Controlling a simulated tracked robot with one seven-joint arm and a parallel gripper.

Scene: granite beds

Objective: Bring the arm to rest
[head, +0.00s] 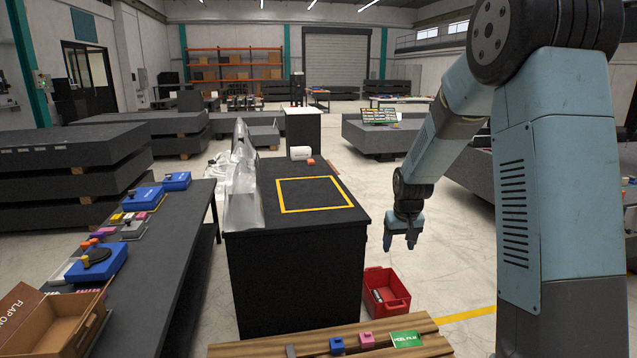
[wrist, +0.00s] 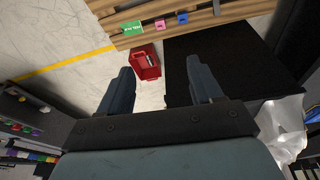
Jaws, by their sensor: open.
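My gripper (head: 401,243) hangs at the end of my arm, to the right of the black granite block (head: 290,275). It points down, above and behind the red crate (head: 386,293) in the picture. In the wrist view my gripper (wrist: 158,80) shows two fingers spread wide with nothing between them. The red crate (wrist: 146,63) shows beyond the fingers, well apart from them, with a small dark item inside. My arm is bent, with its elbow at the upper right of the head view.
A wooden bench (head: 330,345) with blue, pink and green items crosses the front. A dark table (head: 165,250) with blue boxes stands at left. A yellow square (head: 313,194) marks the block's top, beside crumpled plastic wrap (head: 240,180). Pale floor (head: 450,260) lies open right of my gripper.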

